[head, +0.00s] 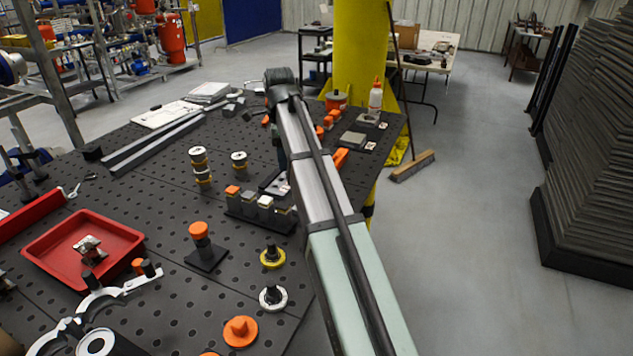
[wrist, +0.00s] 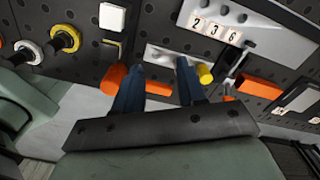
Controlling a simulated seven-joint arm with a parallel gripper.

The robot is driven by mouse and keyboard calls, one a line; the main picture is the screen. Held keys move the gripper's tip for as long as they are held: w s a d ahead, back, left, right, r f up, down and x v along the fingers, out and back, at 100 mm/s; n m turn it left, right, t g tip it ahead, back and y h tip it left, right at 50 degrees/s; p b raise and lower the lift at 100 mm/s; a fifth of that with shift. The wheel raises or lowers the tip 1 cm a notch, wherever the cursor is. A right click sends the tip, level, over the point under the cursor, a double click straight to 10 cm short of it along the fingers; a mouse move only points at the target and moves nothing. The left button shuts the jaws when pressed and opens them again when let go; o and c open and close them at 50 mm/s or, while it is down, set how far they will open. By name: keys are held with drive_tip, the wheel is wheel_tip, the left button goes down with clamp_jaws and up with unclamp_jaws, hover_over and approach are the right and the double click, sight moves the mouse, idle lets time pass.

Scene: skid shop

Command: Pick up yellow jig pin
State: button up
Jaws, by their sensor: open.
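In the wrist view, my gripper (wrist: 158,68) is open, with its two dark blue fingers apart and nothing held between them. A small yellow cylinder (wrist: 205,73), which looks like the yellow jig pin, is just right of the right fingertip and outside the gap. I cannot tell if they touch. I cannot make the cylinder out in the head view, where my arm covers part of the table. A separate yellow-ringed part with a dark knob (head: 272,257) stands on the table, and it also shows in the wrist view (wrist: 65,40).
An orange block (wrist: 150,87) lies behind the fingers. A plate with number tiles (wrist: 218,32) is beyond. On the perforated table (head: 130,190) stand a white-ringed part (head: 272,297), an orange knob on a black base (head: 203,245) and a red tray (head: 60,262).

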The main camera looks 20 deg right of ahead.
drive_tip(key=shift+w+d, duration=2.3)
drive_tip(key=shift+d, duration=2.95)
wheel_tip(320, 180, down, 7)
drive_tip(key=shift+f, duration=0.1)
drive_tip(key=shift+d+f, duration=0.2)
drive_tip(key=shift+f, duration=2.4)
drive_tip(key=shift+c, duration=0.4)
clamp_jaws()
